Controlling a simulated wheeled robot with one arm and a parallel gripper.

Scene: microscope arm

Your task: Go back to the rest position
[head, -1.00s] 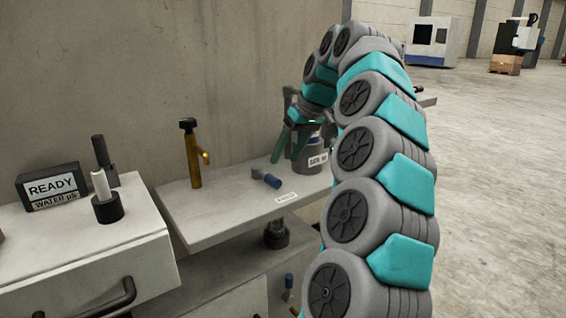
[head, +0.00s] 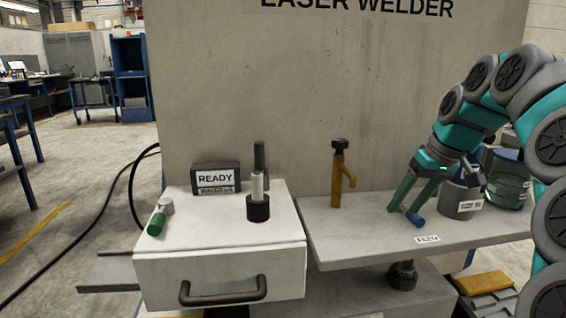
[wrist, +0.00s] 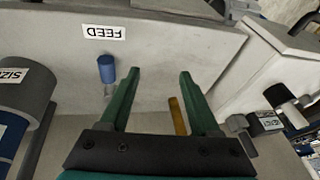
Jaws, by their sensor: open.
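My gripper (head: 403,210) has two green fingers pointing down over the right shelf, in front of a grey labelled jar. The fingers are spread with nothing between them; the wrist view shows the same gap (wrist: 159,72). A small blue-capped vial (head: 415,220) lies on the shelf by the fingers. In the wrist view the vial (wrist: 106,70) is just left of the left finger, outside the gap. My arm curves in from the right edge of the head view.
The shelf (head: 330,240) carries a FEED label (head: 427,239), a yellow-brown post (head: 338,175) and the grey jar (head: 460,200). Left is a white drawer unit (head: 220,265) with a READY box (head: 215,178), a black holder (head: 258,208) and a green-capped vial (head: 157,223). A wall rises behind.

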